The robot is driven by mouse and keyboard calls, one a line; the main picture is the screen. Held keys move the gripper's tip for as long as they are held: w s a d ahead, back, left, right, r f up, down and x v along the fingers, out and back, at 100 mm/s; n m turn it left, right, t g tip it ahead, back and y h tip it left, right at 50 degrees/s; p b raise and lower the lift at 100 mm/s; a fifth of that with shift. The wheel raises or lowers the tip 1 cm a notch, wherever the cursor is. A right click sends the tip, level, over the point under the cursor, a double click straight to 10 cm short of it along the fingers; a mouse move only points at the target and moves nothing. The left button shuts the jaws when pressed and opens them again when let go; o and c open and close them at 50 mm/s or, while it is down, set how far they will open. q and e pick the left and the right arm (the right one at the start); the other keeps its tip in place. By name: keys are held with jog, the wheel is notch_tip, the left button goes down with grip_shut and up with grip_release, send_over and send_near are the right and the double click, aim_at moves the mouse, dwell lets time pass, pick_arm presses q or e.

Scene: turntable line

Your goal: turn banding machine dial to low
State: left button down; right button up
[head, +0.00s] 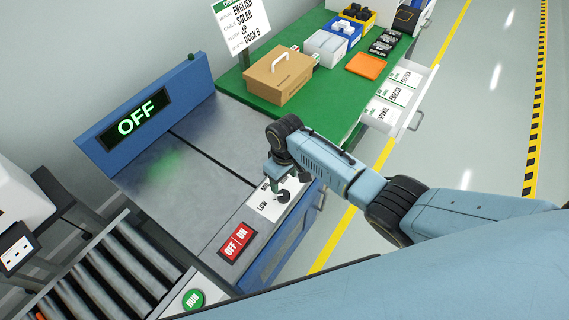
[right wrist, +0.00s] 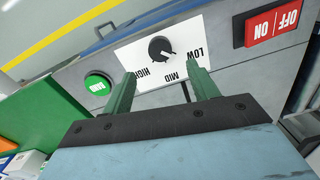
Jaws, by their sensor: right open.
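The banding machine's black dial (right wrist: 161,48) sits on a white plate (right wrist: 133,55) marked LOW, MID and HIGH. Its white pointer mark appears to aim between MID and LOW. In the head view the dial (head: 283,196) is partly covered by my right gripper (head: 287,181). In the right wrist view my right gripper (right wrist: 162,88) is open and empty, its green fingers on either side of the line to the dial. Any contact cannot be told. The machine's display (head: 138,119) reads OFF. My left gripper is not in view.
A red OFF/ON switch (head: 236,241) lies beside the dial plate. A green button (right wrist: 97,85) is on the plate's other side. A green RUN button (head: 193,299) is near the rollers (head: 97,265). A green table (head: 335,93) holds a cardboard box (head: 278,78) and bins.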

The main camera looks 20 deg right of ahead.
notch_tip(320, 180, up, 5)
jog(key=shift+r+p, duration=0.1)
jog(key=shift+p, duration=0.2)
dwell(0.4)
